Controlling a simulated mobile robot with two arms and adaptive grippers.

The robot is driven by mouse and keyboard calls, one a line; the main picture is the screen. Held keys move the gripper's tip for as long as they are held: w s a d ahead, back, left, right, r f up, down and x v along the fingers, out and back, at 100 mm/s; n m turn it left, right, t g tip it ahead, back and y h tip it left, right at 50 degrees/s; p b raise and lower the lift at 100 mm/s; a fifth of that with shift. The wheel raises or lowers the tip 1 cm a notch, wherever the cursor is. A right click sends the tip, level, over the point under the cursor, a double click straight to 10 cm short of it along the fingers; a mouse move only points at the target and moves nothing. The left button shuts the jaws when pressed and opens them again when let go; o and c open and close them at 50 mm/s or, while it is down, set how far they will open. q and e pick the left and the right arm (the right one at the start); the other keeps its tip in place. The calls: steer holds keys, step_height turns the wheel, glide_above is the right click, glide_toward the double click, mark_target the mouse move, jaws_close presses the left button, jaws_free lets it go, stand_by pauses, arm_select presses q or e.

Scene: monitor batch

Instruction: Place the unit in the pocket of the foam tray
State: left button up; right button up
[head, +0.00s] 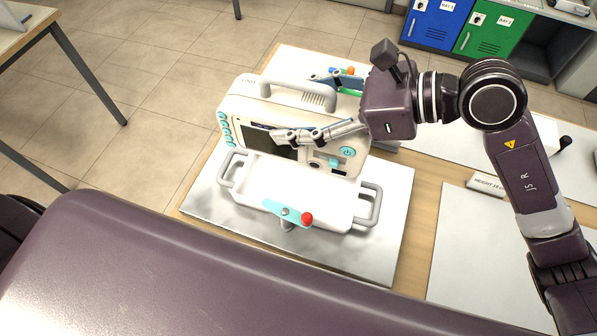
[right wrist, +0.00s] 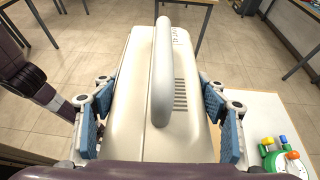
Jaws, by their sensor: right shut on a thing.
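The unit is a cream monitor (head: 260,143) with a dark screen, teal buttons and a grey top handle. In the right wrist view its top (right wrist: 190,125) fills the middle. My right gripper (head: 303,107) is shut on it, with blue-padded fingers along its front and back faces. The unit is upright, directly behind and partly over a white tray-like carrier (head: 268,180) with grey side handles. I cannot tell whether it touches the carrier or hangs just above. No foam pocket is clearly visible; the unit hides what lies under it. My left gripper is not in view.
A teal lever with a red knob (head: 307,218) stands at the carrier's front. A pale mottled board (head: 385,225) lies beneath. Small coloured parts (right wrist: 285,155) sit behind the unit. A height sign (head: 488,184) stands right. Blue (head: 436,22) and green (head: 492,35) lockers stand at the back.

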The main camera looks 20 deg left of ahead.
step_height(320, 180, down, 17)
steer(key=shift+p, duration=1.15)
steer(key=shift+f, duration=0.2)
steer(key=o, duration=2)
steer(key=shift+f, duration=0.1)
steer(key=shift+o, duration=0.4)
steer(key=shift+s, duration=0.1)
